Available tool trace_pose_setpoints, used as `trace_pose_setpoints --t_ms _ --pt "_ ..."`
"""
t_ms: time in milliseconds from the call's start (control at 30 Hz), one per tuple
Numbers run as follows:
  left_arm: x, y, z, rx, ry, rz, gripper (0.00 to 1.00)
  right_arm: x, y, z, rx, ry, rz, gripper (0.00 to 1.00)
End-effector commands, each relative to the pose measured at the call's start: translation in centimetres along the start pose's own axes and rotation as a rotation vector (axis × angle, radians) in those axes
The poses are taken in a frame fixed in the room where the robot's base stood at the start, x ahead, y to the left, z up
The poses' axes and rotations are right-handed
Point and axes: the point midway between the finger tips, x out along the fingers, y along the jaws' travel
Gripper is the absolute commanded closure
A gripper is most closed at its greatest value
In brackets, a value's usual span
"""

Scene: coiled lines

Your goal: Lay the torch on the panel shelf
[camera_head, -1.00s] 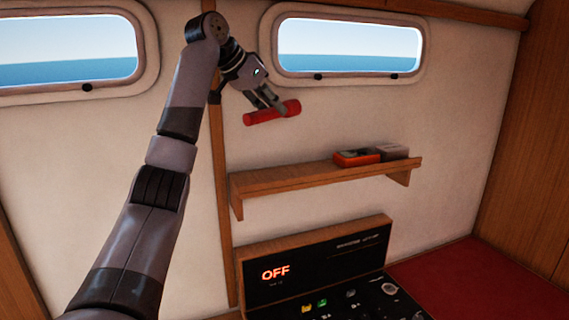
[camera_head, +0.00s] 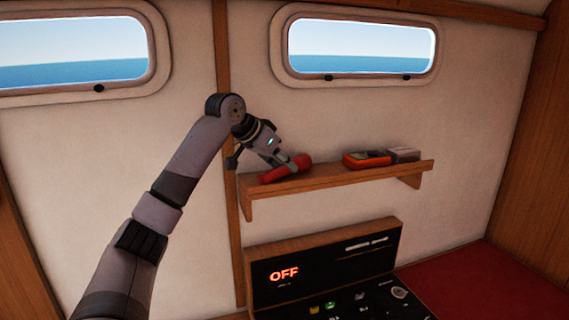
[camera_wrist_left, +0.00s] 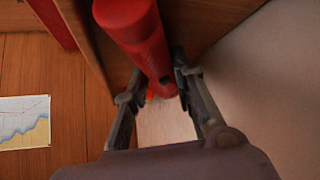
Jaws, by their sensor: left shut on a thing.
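The torch is a red cylinder (camera_head: 275,174) at the left end of the wooden panel shelf (camera_head: 330,178) in the head view. It lies at or just above the shelf's top; I cannot tell whether it touches. My left gripper (camera_head: 292,165) is shut on the torch and comes from above and left. In the left wrist view the torch (camera_wrist_left: 138,38) runs between the two fingers (camera_wrist_left: 163,88), with the shelf's wood behind it. My right gripper is not in view.
An orange-red device (camera_head: 366,160) and a grey box (camera_head: 404,154) stand on the shelf's right half. Below is a black panel (camera_head: 330,270) reading OFF. A red cushion (camera_head: 470,275) lies at right. A chart (camera_wrist_left: 24,122) shows in the wrist view.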

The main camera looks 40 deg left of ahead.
Motion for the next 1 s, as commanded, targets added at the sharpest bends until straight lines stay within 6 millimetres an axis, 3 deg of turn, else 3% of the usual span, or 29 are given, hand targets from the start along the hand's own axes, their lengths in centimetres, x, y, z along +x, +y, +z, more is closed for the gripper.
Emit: trace_pose_setpoints --t_ms 367,400,700,1000 --pt "0.26 -0.02 0.28 0.000 0.002 0.000 1.00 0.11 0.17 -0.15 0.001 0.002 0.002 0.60" --pt "0.35 -0.02 0.37 0.000 0.000 0.000 0.76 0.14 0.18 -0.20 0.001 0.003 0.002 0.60" --pt "0.29 -0.01 0.31 0.001 0.000 0.000 0.56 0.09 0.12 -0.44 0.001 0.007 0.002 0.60" --pt "0.16 0.00 0.17 0.001 0.001 0.000 0.56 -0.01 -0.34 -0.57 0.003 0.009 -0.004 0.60"
